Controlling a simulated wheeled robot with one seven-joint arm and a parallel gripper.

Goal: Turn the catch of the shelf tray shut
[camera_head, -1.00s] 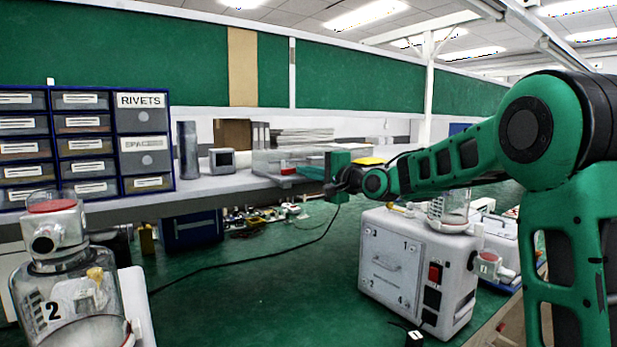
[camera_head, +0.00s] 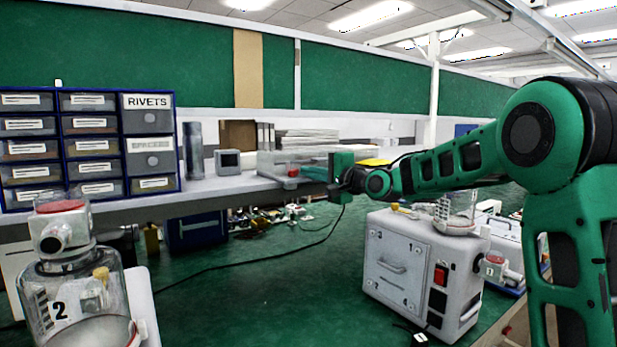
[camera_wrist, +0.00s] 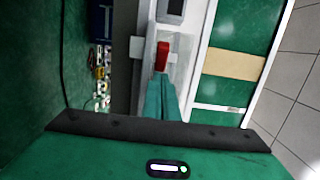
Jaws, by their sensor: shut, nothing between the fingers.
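The shelf tray (camera_head: 268,163) is a clear, low box on the grey shelf, left of my gripper in the head view. Its catch (camera_wrist: 162,56) is a small red piece on the tray's front, seen in the wrist view just beyond my fingertips. It also shows as a red spot in the head view (camera_head: 293,172). My gripper (camera_wrist: 162,84) is shut and empty, its green fingers together and pointing at the catch. It also shows in the head view (camera_head: 307,173). I cannot tell whether the fingertips touch the catch.
A drawer cabinet (camera_head: 148,145) marked RIVETS, a grey cylinder (camera_head: 193,150) and a small box (camera_head: 228,162) stand left of the tray. A white pump unit (camera_head: 400,262) stands below my arm. A glass canister (camera_head: 78,290) marked 2 is at front left.

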